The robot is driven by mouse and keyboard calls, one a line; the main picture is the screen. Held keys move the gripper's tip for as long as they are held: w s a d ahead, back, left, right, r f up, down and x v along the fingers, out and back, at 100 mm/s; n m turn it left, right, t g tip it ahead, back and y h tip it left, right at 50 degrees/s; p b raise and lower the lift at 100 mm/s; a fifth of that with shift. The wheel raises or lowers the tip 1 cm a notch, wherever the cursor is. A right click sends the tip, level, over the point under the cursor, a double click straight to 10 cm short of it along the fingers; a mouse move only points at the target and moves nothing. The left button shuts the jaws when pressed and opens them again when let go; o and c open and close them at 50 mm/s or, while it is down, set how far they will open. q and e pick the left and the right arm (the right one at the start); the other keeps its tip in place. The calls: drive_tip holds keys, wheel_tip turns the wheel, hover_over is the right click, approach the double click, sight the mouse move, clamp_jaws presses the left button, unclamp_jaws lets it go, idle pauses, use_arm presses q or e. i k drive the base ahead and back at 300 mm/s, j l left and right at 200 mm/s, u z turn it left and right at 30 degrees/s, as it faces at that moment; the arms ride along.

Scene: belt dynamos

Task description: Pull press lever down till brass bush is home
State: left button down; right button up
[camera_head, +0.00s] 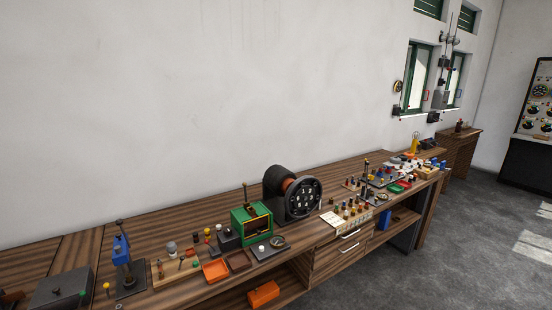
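A blue press (121,250) stands upright on a dark base plate (131,287) at the left of the long wooden bench. A dark part sticks up at its top, but I cannot tell whether it is the lever. The brass bush is too small to make out, so I cannot tell how it sits in the press. Neither of my grippers is in view.
Beside the press are a wooden block (165,276) with small parts and an orange tray (215,271). A green-framed machine (251,224) and a black dynamo (292,193) stand further right. A dark box (62,289) lies left. Floor (400,285) is clear at right.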

sight(118, 223)
drive_tip(key=u, duration=1.3)
